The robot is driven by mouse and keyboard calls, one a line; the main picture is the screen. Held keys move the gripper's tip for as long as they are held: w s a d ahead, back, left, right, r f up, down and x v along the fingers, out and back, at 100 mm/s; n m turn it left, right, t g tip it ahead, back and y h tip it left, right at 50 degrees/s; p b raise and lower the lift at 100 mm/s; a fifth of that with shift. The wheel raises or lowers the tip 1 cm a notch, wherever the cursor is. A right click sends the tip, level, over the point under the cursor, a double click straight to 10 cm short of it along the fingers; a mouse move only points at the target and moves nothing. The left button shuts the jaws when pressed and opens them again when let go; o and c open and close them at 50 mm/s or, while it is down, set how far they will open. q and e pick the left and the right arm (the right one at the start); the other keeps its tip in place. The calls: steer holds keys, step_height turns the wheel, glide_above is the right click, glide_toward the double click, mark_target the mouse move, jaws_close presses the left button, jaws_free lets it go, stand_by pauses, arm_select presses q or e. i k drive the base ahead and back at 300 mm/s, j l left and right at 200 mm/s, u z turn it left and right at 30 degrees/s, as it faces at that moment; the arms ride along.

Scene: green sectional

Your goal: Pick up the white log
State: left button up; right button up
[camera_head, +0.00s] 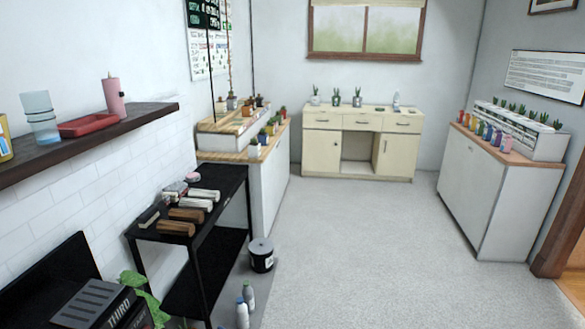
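Two pale, whitish log-shaped pieces lie on the top of a black two-tier cart (226,183) at the left. The farther white log (205,193) and the nearer white log (195,203) lie close together. Two brown logs (177,228) lie in front of them on the same top. The pieces are small in view, so their fine shape is hard to tell. Neither of my grippers is in view.
A dark shelf (90,138) holds cups, a red tray and a pink bottle. A black bucket (261,255) and bottles (243,312) stand on the floor beside the cart. Cabinets line the back and right. The middle floor (350,250) is clear.

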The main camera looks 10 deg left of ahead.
mark_target(204, 206)
steer(key=i+l, duration=0.1)
steer(key=i, duration=1.3)
steer(key=i+l+u, duration=0.1)
steer(key=i+u, duration=0.3)
steer(key=i+l+u, duration=1.15)
steer(key=i+l, duration=0.05)
